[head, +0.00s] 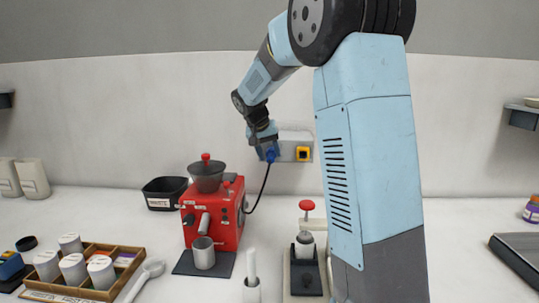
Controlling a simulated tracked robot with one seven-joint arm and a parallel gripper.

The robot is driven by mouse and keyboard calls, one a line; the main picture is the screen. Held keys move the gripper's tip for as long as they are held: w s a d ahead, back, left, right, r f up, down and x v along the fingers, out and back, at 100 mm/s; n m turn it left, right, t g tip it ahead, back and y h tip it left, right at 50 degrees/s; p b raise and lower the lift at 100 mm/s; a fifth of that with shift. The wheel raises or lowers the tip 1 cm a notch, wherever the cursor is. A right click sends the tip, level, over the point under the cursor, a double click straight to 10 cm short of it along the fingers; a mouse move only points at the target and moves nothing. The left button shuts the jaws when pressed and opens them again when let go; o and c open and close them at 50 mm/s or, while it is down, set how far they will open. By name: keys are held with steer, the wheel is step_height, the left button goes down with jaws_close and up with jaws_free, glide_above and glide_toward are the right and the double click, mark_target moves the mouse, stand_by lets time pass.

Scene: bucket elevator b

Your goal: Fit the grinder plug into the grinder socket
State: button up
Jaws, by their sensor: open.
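The red grinder (213,208) with a dark hopper stands on the counter left of centre. A black cable (264,188) runs from its right side up to the blue grinder plug (271,156). The plug is at the left part of a grey wall socket panel (293,137). My gripper (267,147) is open right at the plug, in front of the panel, and partly covers that area. The socket behind the plug is hidden, and I cannot tell how deep the plug sits. A yellow socket (303,153) shows on the panel's right part.
A black bin (164,193) stands left of the grinder, and a metal cup (203,253) stands in front of it. A red-knobbed tamper stand (306,233) is to the right. A wooden tray (122,275) with several white-lidded jars is at the front left. My arm blocks the right-centre view.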

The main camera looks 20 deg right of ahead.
steer(key=v, duration=1.2)
steer(key=shift+a+r, duration=0.2)
steer(key=shift+r, duration=0.15)
steer(key=shift+s, duration=0.25)
steer(key=s+f+n+t+y, duration=0.1)
steer(key=s+f, duration=0.2)
steer(key=s, duration=0.8)
steer(key=s+f+n+y, duration=0.1)
steer(key=s+f, duration=0.3)
steer(key=s, duration=0.8)
steer(key=s+f+n+t+y, duration=0.1)
steer(key=s+f+n+y, duration=0.1)
steer(key=s, duration=0.9)
steer(key=shift+s+f+t, duration=0.25)
steer(key=shift+f+t, duration=0.05)
steer(key=shift+f, duration=0.4)
steer(key=shift+a, duration=0.1)
